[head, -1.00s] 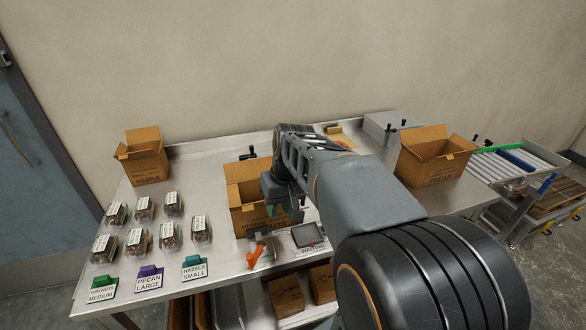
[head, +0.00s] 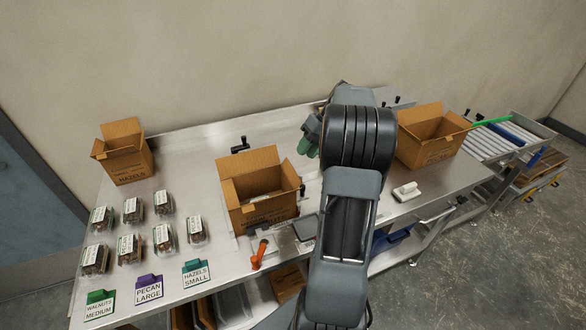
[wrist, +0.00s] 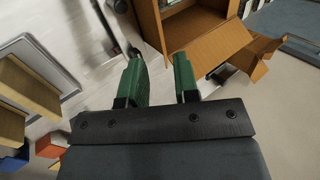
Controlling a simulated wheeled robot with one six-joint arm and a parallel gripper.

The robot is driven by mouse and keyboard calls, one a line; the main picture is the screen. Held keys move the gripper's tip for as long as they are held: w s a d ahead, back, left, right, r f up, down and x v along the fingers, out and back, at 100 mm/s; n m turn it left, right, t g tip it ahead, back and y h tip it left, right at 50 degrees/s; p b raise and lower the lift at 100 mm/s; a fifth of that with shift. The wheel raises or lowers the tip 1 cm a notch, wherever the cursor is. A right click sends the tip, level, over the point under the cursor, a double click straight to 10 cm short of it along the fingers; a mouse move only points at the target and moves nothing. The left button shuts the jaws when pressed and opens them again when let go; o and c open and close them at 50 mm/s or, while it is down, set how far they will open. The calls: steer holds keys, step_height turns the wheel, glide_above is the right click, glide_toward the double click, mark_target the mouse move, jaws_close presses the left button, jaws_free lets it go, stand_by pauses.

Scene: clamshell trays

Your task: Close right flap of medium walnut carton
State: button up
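The middle brown carton (head: 262,217) stands open on the steel table; its printed label is too blurred to read surely. Its back flap (head: 250,160) stands up, and its right side faces my arm. Whether the right flap is folded in or out is hard to tell. My gripper (head: 308,145) has green fingers and is above and right of this carton, apart from it. In the wrist view my gripper (wrist: 163,75) is open and empty. A carton with a flap (wrist: 212,48) sloping outward shows beyond the fingers there, without visible contact.
A carton marked HAZELS (head: 125,160) stands at back left, and another open carton (head: 428,145) at right. Several clamshell trays (head: 130,247) stand at left behind label cards (head: 150,290). An orange-handled tool (head: 260,253) lies in front of the middle carton.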

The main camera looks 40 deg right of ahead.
mark_target(293, 169)
steer(key=x, duration=0.8)
jaws_close()
